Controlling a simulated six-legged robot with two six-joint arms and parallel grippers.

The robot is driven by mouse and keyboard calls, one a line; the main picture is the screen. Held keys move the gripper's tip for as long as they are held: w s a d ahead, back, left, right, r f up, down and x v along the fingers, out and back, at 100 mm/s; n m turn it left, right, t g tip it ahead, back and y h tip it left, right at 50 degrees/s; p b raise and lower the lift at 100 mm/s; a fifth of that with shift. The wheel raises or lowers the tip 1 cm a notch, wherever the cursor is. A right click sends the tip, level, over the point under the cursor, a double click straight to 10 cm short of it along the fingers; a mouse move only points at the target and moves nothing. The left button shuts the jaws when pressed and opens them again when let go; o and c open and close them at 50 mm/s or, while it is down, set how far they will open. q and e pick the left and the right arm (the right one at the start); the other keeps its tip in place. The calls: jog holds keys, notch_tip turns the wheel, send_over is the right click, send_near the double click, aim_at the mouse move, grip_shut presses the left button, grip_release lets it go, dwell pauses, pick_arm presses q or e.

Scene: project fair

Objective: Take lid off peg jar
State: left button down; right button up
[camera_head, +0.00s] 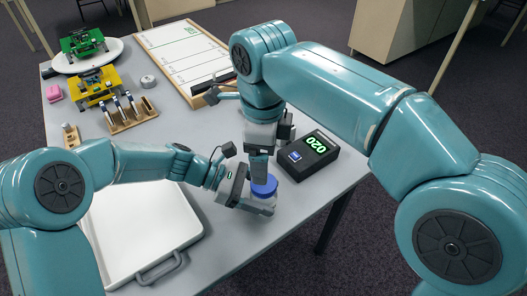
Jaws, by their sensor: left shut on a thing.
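The peg jar (264,203) stands near the front right part of the table, mostly hidden by my grippers. Its blue lid (265,187) sits on top. My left gripper (257,205) comes in from the left, low down, and is shut on the jar's body. My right gripper (260,168) points down from above, its fingers at the lid. Whether the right fingers are open or closed on the lid is hidden by the steep angle.
A black box with a green display (308,155) sits right of the jar. A white tray (125,245) lies at the front left. A wooden tool rack (130,117), yellow (95,85) and green models (82,42) and a whiteboard (185,50) stand further back. The table's right edge is close.

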aim_at(268, 190)
pick_arm(q)
jog(key=shift+f, duration=0.25)
pick_arm(e)
notch_tip(268, 190, down, 8)
jog(key=shift+r, duration=0.25)
jog(key=c, duration=1.1)
jog(key=n, duration=2.3)
jog(key=shift+r+n, duration=0.1)
jog(key=shift+n, duration=0.3)
jog(key=n, duration=1)
jog(key=shift+s+n, duration=0.1)
jog(key=shift+n, duration=0.2)
jog(key=n, duration=0.9)
jog(key=shift+n, duration=0.4)
jog(key=n, duration=0.3)
